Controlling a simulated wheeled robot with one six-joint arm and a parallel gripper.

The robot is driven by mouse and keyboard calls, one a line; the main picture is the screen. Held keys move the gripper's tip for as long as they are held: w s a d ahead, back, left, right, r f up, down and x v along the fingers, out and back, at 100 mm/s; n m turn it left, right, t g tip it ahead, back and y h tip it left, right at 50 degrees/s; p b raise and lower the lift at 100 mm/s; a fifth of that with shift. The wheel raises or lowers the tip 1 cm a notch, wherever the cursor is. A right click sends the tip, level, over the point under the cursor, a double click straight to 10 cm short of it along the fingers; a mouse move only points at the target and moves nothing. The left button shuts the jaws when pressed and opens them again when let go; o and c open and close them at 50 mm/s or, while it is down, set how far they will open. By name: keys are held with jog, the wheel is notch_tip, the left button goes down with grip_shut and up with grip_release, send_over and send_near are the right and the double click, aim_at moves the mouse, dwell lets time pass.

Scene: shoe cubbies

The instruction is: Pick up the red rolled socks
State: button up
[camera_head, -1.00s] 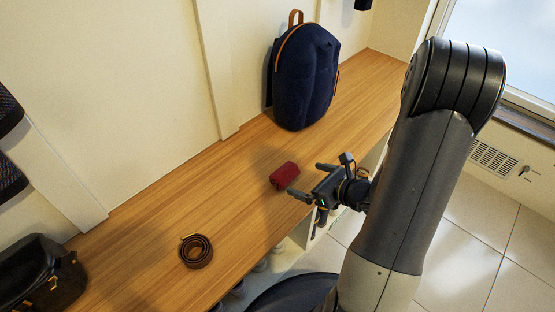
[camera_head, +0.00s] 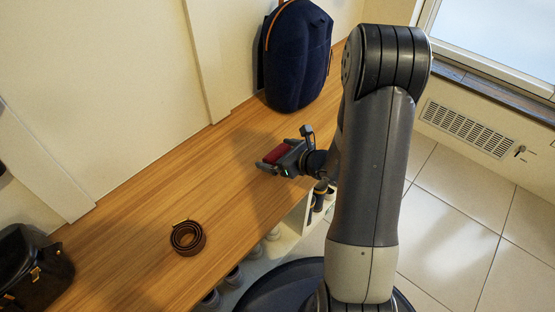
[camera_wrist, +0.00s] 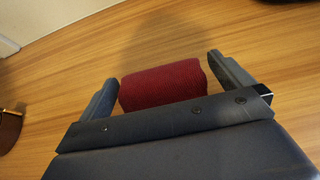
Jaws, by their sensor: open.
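The red rolled socks (camera_wrist: 163,85) lie on the wooden bench top, a dark red knitted roll. In the wrist view they sit between the two open fingers of my gripper (camera_wrist: 165,88), with a small gap at the right finger and the left finger close to their end. Their near side is partly hidden by the gripper body. In the head view the socks (camera_head: 277,155) show as a small red patch between the fingers of my gripper (camera_head: 270,157), which is low over the bench near its front edge.
A coiled brown belt (camera_head: 187,238) lies on the bench (camera_head: 130,215) to the left. A black bag (camera_head: 33,268) stands at the far left, and a navy backpack (camera_head: 297,55) stands behind against the wall. Shoes (camera_head: 233,277) sit in the cubbies below. Bench between belt and socks is clear.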

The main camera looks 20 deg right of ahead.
jog(key=shift+w, duration=0.1)
jog(key=shift+c, duration=0.2)
jog(key=c, duration=1)
jog(key=shift+o, duration=0.2)
